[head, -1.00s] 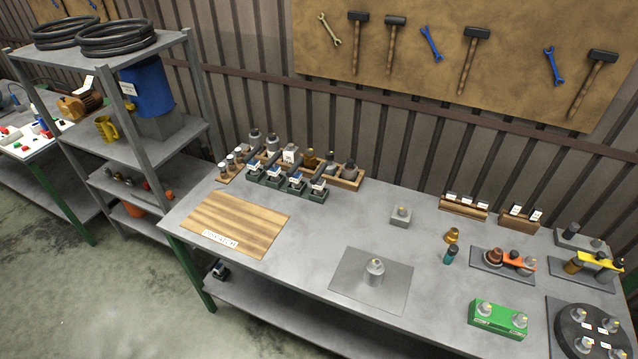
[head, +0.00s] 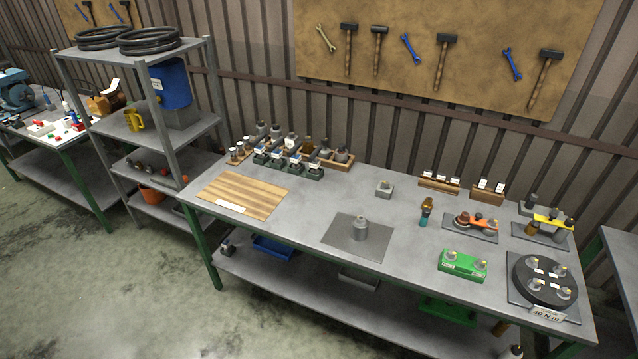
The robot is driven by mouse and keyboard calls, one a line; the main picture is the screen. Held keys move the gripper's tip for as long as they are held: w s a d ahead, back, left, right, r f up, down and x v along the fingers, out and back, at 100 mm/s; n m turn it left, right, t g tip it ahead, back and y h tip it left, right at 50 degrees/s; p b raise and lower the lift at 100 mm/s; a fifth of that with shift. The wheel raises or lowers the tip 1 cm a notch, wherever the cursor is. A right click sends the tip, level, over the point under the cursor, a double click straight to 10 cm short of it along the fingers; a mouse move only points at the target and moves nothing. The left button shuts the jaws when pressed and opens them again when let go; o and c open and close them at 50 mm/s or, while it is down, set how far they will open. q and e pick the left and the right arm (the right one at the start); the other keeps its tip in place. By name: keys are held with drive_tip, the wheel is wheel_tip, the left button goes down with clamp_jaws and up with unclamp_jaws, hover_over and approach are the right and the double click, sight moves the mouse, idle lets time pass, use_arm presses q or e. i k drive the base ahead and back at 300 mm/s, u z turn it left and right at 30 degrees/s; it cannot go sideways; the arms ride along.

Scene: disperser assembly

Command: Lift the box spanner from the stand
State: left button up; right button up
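Neither of my grippers shows in the head view. I cannot tell for sure which item is the box spanner. Upright tool-like pieces stand on the right half of the workbench (head: 310,230). One is a small teal piece (head: 423,221) with a brass-coloured piece (head: 428,204) right behind it. A grey plate (head: 484,234) carries brown, orange and grey parts. Farther right, another plate (head: 522,233) carries parts with a yellow bar (head: 553,221). A grey block with a dark upright piece (head: 530,201) stands behind it. All are too small to make out in detail.
A green block (head: 463,264) and a round dark fixture (head: 544,284) stand at the front right. A grey mat (head: 343,246) holds a metal part (head: 360,229). A wooden board (head: 240,196) lies at left. A shelf rack (head: 130,152) stands left of the bench.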

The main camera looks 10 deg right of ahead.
sight(314, 162)
drive_tip(key=z, duration=0.9)
drive_tip(key=i, duration=0.85)
drive_tip(key=u, duration=0.5)
drive_tip(key=i, duration=0.6)
drive_tip(key=u, duration=0.6)
